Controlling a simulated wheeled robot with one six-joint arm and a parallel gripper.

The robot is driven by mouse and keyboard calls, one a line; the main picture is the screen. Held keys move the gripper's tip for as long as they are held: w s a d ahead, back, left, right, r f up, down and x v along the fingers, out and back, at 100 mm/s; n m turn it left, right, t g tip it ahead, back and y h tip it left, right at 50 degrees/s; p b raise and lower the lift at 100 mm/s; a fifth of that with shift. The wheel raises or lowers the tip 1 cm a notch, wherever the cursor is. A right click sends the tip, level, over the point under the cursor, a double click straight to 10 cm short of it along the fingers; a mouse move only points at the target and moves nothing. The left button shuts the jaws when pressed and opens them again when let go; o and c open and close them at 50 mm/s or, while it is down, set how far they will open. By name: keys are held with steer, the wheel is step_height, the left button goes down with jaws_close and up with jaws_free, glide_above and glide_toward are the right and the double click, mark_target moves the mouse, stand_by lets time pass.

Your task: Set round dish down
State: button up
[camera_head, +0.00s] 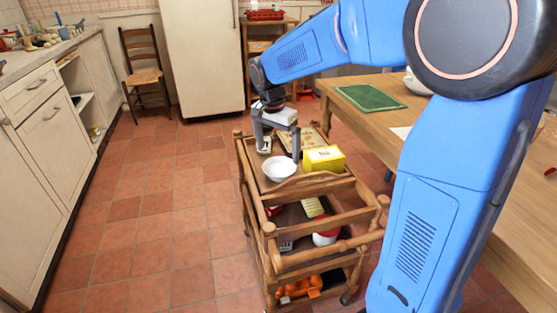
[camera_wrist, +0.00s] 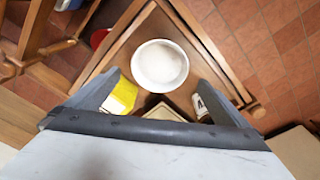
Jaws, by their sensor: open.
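The round dish is a white bowl (camera_head: 279,169) resting on the top shelf of the wooden trolley (camera_head: 315,188), near its left side. It also shows in the wrist view, where the white bowl (camera_wrist: 160,66) sits beyond and between the two fingers. My gripper (camera_head: 278,152) is open above the trolley top, just behind the bowl. In the wrist view my gripper (camera_wrist: 152,88) has its fingers spread wide with nothing between them. The bowl looks upright and apart from the fingers.
A yellow box (camera_head: 324,158) stands right of the bowl; a small white-and-black item (camera_head: 265,146) stands behind it. Lower shelves hold several things, including an orange object (camera_head: 300,288). A wooden table (camera_head: 420,110) with a green mat (camera_head: 369,98) is at right. Floor left is clear.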

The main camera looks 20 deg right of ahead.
steer(key=s+d+r+n+t, duration=0.1)
steer(key=s+d+r+n, duration=0.2)
steer(key=s, duration=0.6)
steer(key=s+d+r+n+t, duration=0.1)
steer(key=s+d+r+n, duration=0.15)
steer(key=s, duration=0.55)
steer(key=s+d+f+n+t, duration=0.1)
steer(key=s+f+n, duration=0.1)
steer(key=s, duration=0.5)
steer(key=s+d+f+n+t+y, duration=0.1)
steer(key=s+f+n, duration=0.1)
steer(key=s, duration=0.5)
steer(key=shift+s+d+n, duration=0.15)
steer(key=shift+n, duration=0.4)
